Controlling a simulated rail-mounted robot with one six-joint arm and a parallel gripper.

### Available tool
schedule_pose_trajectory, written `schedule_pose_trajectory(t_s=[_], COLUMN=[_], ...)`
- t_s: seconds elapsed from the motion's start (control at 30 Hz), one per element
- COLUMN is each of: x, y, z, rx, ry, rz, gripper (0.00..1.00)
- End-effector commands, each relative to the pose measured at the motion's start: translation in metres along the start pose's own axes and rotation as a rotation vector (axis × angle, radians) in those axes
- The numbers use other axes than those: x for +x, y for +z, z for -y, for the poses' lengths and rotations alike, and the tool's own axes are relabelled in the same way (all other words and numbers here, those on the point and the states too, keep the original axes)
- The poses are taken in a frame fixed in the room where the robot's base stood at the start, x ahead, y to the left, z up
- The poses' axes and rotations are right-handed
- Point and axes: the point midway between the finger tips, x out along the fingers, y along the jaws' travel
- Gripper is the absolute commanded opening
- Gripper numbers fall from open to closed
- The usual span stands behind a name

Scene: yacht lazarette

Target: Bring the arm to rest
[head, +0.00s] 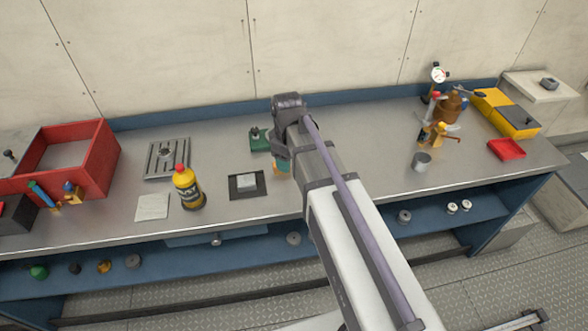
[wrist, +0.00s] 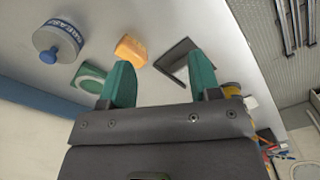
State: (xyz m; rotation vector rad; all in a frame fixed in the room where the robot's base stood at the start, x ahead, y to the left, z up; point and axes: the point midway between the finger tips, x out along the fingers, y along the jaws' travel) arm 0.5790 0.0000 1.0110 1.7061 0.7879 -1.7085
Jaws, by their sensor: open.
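My arm reaches over the steel workbench (head: 330,205) from the lower right in the head view. My gripper (head: 281,166) is mostly hidden behind my own arm there, above the middle of the bench. In the wrist view, the two green fingers of my gripper (wrist: 160,78) stand wide apart with nothing between them. An orange block (wrist: 131,49) lies beyond the fingers, apart from them. A dark square frame (wrist: 178,58) is near the right finger, and a green fixture (wrist: 88,77) is near the left one.
A yellow bottle (head: 187,188), a red bin (head: 95,160) and a drain plate (head: 167,158) are on the left. On the right are a grey cup (head: 421,161), a red tray (head: 507,149) and a yellow case (head: 507,112). A lidded grease tin (wrist: 58,42) shows in the wrist view.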

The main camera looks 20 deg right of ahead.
Motion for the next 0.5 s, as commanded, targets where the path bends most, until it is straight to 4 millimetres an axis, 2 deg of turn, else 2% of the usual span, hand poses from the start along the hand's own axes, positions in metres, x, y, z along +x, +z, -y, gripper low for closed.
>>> schedule_pose_trajectory(t_s=[0.03, 0.1, 0.2, 0.3, 0.5], x=[0.0, 0.0, 0.0, 0.0, 0.0], y=[0.027, 0.051, 0.073, 0.08, 0.079], z=[0.032, 0.06, 0.086, 0.094, 0.092], rx=[0.176, 0.448, 0.73, 0.855, 0.868], ry=[0.0, 0.0, 0.0, 0.0, 0.0], rz=[0.0, 0.0, 0.0, 0.0, 0.001], gripper=[0.57, 0.57, 0.57, 0.57, 0.57])
